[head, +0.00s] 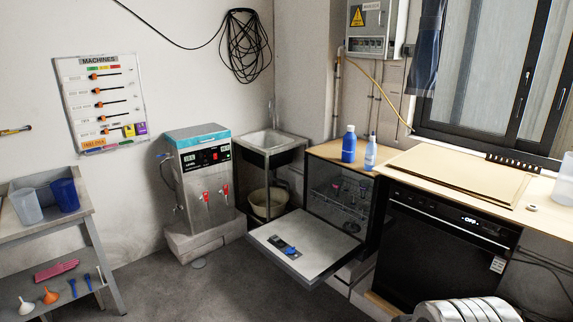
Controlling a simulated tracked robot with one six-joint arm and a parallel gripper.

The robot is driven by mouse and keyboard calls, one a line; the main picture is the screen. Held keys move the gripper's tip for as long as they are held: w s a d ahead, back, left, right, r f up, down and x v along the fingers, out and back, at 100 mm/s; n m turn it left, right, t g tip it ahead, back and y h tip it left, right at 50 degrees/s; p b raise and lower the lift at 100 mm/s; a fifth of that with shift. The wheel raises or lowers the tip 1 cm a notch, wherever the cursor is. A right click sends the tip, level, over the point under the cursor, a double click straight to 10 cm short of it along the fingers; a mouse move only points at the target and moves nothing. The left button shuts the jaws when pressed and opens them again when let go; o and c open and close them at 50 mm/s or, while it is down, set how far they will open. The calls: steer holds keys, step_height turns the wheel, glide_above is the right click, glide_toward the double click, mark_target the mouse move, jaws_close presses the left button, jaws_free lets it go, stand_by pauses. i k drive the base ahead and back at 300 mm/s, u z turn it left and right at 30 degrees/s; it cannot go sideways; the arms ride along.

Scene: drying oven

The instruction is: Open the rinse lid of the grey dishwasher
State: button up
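The grey dishwasher (340,190) stands under the counter in the middle of the head view. Its door (325,242) is folded down and lies roughly flat, inner face up. A small dark dispenser panel (279,242) with a blue part (290,251) sits on that inner face. The panel is too small to tell the rinse lid's exact shape or whether it is open. A rack shows dimly inside the dishwasher.
A black machine (435,245) reading "OFF" stands to the right. A sink (271,142) and a dispenser with red taps (205,180) stand left. The floor (220,285) before the door is clear. A pale ribbed shape cuts the bottom right edge.

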mark_target(289, 251)
steer(key=u, duration=0.3)
steer(key=i, duration=1.7)
steer(key=u, duration=0.4)
steer(key=i, duration=1.35)
steer(key=u, duration=0.05)
